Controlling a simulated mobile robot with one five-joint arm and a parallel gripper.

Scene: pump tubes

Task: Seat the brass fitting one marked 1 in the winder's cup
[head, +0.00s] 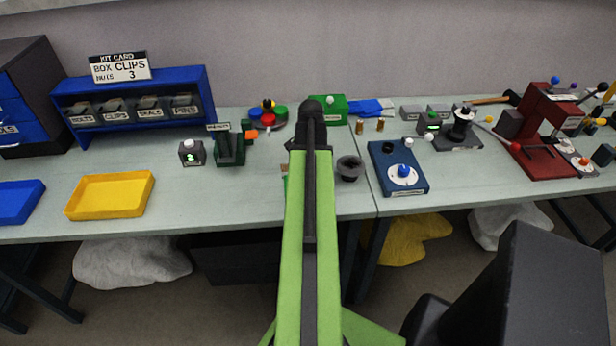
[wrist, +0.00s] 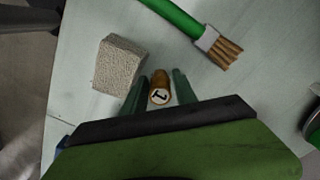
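The brass fitting marked 1 (wrist: 159,97) stands between the two dark green fingers of my gripper (wrist: 161,84) in the wrist view, its numbered end facing the camera. The fingers lie close on both sides of it; whether they press on it I cannot tell. My arm hides this fitting and my gripper in the head view. Two other brass fittings (head: 360,127) stand at the back, right of my arm, their marks too small to read. A black device with a white-topped spindle (head: 460,128) stands at the right; I cannot tell if it is the winder.
A pale block (wrist: 119,65) and a green-handled brush (wrist: 213,42) lie near my gripper. A dark round cup (head: 349,169) and a blue box with a dial (head: 398,170) are right of my arm. A yellow tray (head: 110,212) is left; bench between is mostly clear.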

